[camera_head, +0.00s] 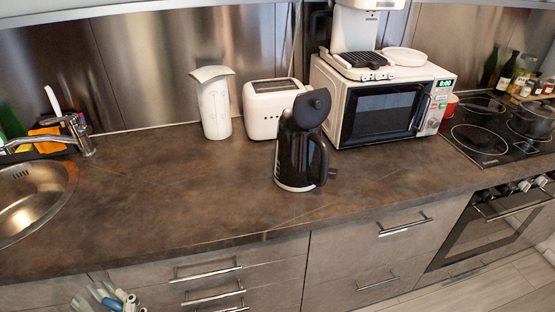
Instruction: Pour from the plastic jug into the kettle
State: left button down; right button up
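The plastic jug (215,108) is white with faint markings and a wide spout. It stands upright on the counter near the back wall, left of the toaster. The kettle (290,160) is black with a pale base band. It stands upright nearer the front, with its round lid raised and its handle to the right. My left gripper (108,297) shows at the bottom left edge, partly cut off, in front of the drawers and well apart from both. Whether its fingers are open is unclear. My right gripper is out of view.
A white toaster (271,110) stands behind the kettle, and a microwave (384,112) bearing a coffee machine (357,40) is to the right. A sink (32,196) with a tap (80,135) is at left. The counter (165,195) left of the kettle is clear.

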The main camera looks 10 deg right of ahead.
aim_at(302, 157)
jog(key=k+j+z, duration=0.1)
jog(key=j+z, duration=0.15)
jog(key=k+j+z, duration=0.25)
jog(key=j, duration=0.2)
jog(key=k+j+z, duration=0.1)
jog(key=j+z, duration=0.15)
jog(key=k+j+z, duration=0.25)
jog(key=j, duration=0.15)
jog(key=i, duration=0.05)
